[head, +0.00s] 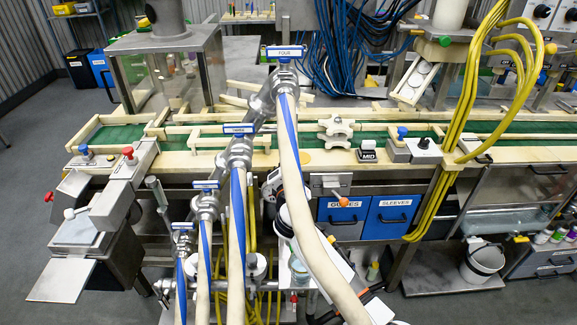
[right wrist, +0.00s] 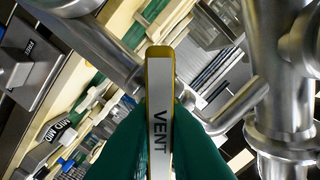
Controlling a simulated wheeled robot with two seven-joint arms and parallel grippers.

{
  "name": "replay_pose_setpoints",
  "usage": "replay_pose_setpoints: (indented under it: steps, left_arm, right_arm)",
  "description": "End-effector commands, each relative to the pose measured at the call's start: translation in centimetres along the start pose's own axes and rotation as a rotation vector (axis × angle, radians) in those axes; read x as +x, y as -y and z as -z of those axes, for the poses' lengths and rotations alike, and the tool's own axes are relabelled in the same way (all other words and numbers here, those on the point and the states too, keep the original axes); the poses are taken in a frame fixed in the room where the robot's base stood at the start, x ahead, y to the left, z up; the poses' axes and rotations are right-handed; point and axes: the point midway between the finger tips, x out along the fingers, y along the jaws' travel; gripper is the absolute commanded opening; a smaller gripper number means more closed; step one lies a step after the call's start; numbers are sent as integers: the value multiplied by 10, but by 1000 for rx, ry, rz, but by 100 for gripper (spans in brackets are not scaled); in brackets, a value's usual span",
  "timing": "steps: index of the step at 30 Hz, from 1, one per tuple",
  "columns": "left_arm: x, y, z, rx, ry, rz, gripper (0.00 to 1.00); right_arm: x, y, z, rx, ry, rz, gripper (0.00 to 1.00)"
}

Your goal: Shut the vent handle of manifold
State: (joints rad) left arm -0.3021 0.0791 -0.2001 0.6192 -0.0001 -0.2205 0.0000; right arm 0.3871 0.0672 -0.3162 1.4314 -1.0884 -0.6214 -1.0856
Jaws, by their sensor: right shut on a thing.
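The vent handle (right wrist: 159,70) is a flat bar with a yellow edge and a pale face lettered VENT. In the right wrist view it runs lengthwise up the middle. My right gripper (right wrist: 160,112) has its two green fingers shut on it, one on each side. The manifold (head: 262,103) is a slanting row of metal valves in the head view. Blue handles on it include one labelled FOUR (head: 285,52) and one labelled THREE (head: 240,129). I cannot make out the vent handle in the head view. My left gripper is not in view.
Cream hoses (head: 292,150) with blue stripes hang from the valves. Yellow cables (head: 466,110) hang to the right. A conveyor (head: 120,134) with a green belt runs behind the manifold. Thick metal pipe (right wrist: 282,100) stands close on the right of the wrist view.

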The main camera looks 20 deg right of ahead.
Motion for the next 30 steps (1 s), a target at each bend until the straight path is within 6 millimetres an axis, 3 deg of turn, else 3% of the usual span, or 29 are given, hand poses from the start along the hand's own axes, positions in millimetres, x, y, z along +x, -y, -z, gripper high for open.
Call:
replay_pose_setpoints:
  steps: [18,30]
  left_arm:
    - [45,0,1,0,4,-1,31]
    - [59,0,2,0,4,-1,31]
  right_arm:
    - [0,-5,-3,484,0,-1,0]
    - [0,-4,-3,695,0,-2,0]
